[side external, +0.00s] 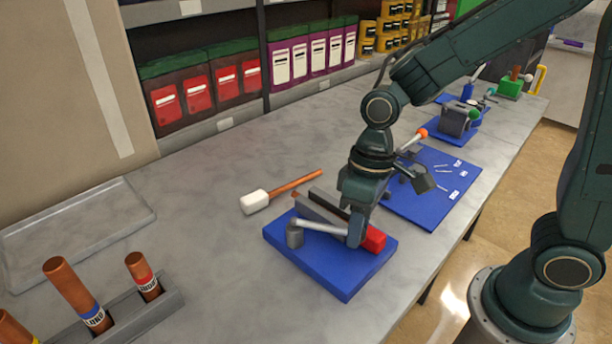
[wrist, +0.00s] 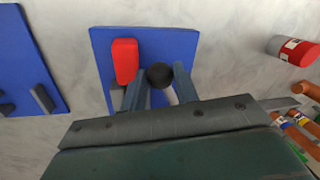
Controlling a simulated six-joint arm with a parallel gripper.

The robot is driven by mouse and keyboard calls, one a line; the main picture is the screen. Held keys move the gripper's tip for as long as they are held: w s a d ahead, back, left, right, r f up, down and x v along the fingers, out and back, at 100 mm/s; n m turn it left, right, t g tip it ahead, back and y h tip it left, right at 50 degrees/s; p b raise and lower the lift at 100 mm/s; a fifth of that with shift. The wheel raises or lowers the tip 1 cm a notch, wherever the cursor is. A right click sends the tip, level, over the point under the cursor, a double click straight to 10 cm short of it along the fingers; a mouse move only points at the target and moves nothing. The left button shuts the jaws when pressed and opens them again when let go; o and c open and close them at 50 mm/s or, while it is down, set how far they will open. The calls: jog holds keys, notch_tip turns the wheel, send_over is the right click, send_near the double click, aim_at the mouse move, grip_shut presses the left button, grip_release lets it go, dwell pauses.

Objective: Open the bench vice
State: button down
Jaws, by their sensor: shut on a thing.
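The device at my gripper, apparently the bench vice, has a blue base plate (side external: 345,283), grey and dark bars (side external: 320,210), a red block (side external: 374,239) and a pale lever (side external: 322,228). The lever runs from a short grey post (side external: 294,237) to my gripper (side external: 356,238). In the wrist view, my gripper (wrist: 158,75) is shut on a black knob (wrist: 159,76), with one finger on each side of it. The red block (wrist: 125,60) is just left of the knob there. My gripper hides much of the bars in the wrist view.
A white-headed mallet (side external: 255,202) lies behind the plate. A second blue plate (side external: 425,205) with small parts is to the right, and a grey block device (side external: 455,120) is beyond. A holder with copper tubes (side external: 140,305) stands at left. Bare bench (side external: 215,270) lies between.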

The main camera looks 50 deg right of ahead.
jog(key=a+m, duration=0.1)
jog(key=m, duration=0.1)
jog(key=s+a+m, duration=0.1)
jog(key=a, duration=0.1)
jog(key=shift+s+a+r+m+t, duration=0.1)
jog(key=shift+s+a+m+t, duration=0.05)
jog(key=shift+a+m+t, duration=0.2)
jog(key=shift+s+a+m+t, duration=0.1)
jog(key=shift+a+m+t, duration=0.15)
jog(key=shift+a+m, duration=0.9)
jog(key=w+a+m+t+h, duration=0.1)
jog(key=w+a+m, duration=0.3)
jog(key=a+m, duration=0.4)
jog(key=shift+m, duration=0.9)
jog(key=shift+a, duration=0.1)
jog(key=c, duration=1.1)
grip_release()
jog(key=shift+o, duration=0.2)
